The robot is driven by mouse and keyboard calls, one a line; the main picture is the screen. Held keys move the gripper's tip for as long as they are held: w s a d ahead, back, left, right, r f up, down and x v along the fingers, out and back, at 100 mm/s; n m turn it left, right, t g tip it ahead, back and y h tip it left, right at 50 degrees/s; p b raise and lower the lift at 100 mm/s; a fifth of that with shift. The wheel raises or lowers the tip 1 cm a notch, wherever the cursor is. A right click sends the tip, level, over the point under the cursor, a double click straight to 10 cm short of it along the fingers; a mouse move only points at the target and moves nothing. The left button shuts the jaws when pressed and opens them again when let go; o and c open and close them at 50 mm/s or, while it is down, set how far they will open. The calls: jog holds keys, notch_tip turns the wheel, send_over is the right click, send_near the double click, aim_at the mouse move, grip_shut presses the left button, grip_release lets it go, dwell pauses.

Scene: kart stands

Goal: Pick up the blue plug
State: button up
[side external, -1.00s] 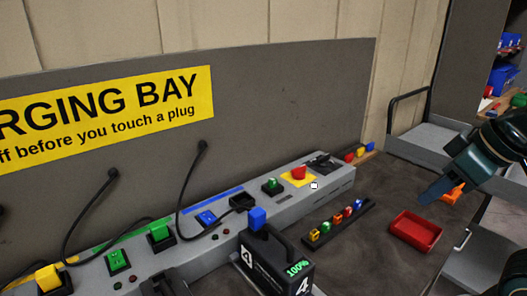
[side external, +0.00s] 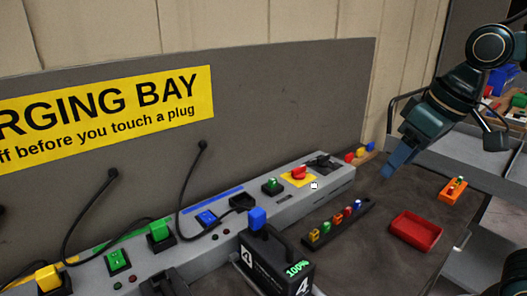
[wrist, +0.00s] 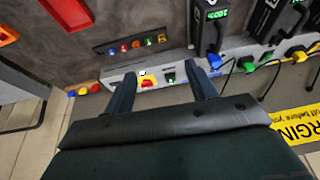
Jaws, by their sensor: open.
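In the wrist view a blue plug (wrist: 214,61) shows just beyond the right fingertip. My gripper (side external: 388,172) is at the upper right of the side view, above the table and well apart from the plug. In the wrist view its two fingers (wrist: 162,80) stand apart with nothing between them. The red knob on its yellow plate (wrist: 147,84) and a green switch (wrist: 171,78) show beyond the gap.
A grey rail (side external: 328,180) carries switches, sockets and the red knob along the back panel. A dark rack (side external: 338,222) holds several small coloured pieces. A red tray (side external: 416,231) and an orange holder (side external: 453,188) are on the right. Black cables (side external: 90,211) hang at the left.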

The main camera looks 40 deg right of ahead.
jog(key=w+a+r+g, duration=0.2)
jog(key=w+a, duration=0.5)
jog(key=w, duration=0.5)
jog(key=g, duration=0.2)
send_over(257, 212)
notch_tip(257, 212, down, 5)
jog(key=shift+w+r, duration=0.1)
jog(key=shift+r, duration=0.1)
jog(key=shift+f, duration=0.1)
jog(key=shift+f, duration=4.2)
jog(key=shift+f, duration=2.6)
